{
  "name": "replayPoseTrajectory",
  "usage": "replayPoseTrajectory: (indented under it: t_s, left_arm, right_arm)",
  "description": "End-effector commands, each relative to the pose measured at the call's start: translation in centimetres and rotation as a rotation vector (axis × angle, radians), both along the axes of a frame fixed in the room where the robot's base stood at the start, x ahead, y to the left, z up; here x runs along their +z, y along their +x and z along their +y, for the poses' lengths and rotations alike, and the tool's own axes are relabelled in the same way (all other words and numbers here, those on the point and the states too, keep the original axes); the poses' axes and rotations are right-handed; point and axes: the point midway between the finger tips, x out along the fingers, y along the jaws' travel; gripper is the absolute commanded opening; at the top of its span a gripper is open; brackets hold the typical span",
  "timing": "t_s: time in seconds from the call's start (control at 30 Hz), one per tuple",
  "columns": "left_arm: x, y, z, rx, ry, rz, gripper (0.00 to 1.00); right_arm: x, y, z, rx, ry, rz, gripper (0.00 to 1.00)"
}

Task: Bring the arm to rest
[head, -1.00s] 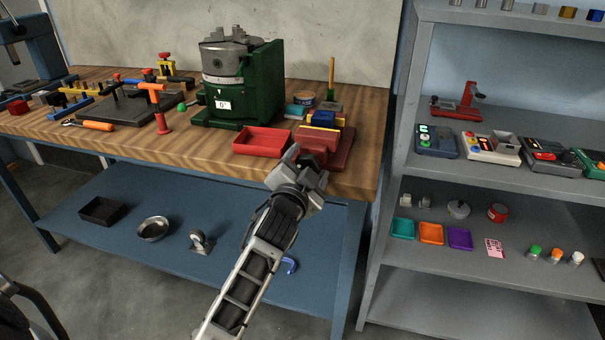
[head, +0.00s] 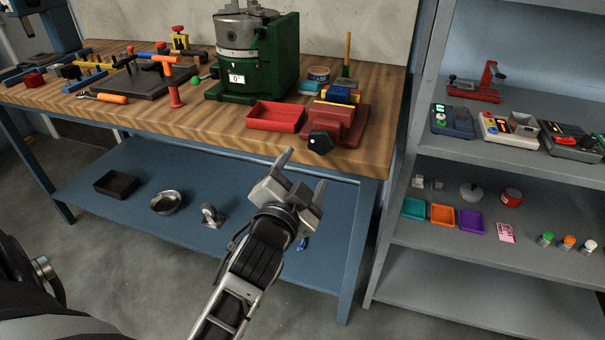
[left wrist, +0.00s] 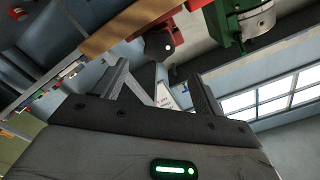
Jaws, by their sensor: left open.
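My left gripper (head: 304,172) is open and empty in the head view. It is in front of the workbench (head: 225,118), near its front edge and apart from it, with the lower shelf behind it. Its two spread fingers also show in the left wrist view (left wrist: 160,85), with nothing between them. Beyond them, that view shows the red vise (left wrist: 164,32) and the green machine (left wrist: 233,25). My right gripper is in neither view.
On the bench stand a red tray (head: 276,116), a red vise with a black knob (head: 321,142) and a green machine (head: 278,60). The lower shelf (head: 130,165) holds a black tray (head: 116,183), a metal bowl (head: 166,202) and a caster (head: 211,215). A grey rack (head: 400,240) stands to the right.

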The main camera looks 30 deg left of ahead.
Motion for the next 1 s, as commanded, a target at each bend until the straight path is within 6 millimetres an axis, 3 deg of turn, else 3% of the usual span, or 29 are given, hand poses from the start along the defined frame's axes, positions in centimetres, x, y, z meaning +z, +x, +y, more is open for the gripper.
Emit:
replayPoseTrajectory:
  t_s: [0.27,0.33,0.47,0.6,0.7,0.83,1.0]
  left_arm:
    - [-0.1,0.0,0.0,-0.002,-0.003,0.002,0.70]
    - [-0.9,-0.3,-0.4,-0.018,-0.026,0.018,0.70]
    - [-5.3,-2.2,-2.9,-0.100,-0.169,0.118,0.70]
    - [-11.9,-6.6,-7.0,-0.199,-0.425,0.296,0.70]
    - [-15.5,-10.3,-9.6,-0.236,-0.594,0.421,0.70]
    - [-18.2,-14.0,-11.9,-0.252,-0.748,0.536,0.70]
    - [-19.3,-15.6,-12.9,-0.253,-0.819,0.587,0.70]
  right_arm:
    - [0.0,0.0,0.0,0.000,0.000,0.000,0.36]
    - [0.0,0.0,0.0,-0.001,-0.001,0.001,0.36]
    - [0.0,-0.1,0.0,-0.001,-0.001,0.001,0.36]
    - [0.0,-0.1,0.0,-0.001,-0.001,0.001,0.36]
    - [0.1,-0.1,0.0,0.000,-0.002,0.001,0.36]
    - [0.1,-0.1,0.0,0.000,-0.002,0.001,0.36]
    - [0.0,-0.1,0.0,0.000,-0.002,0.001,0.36]
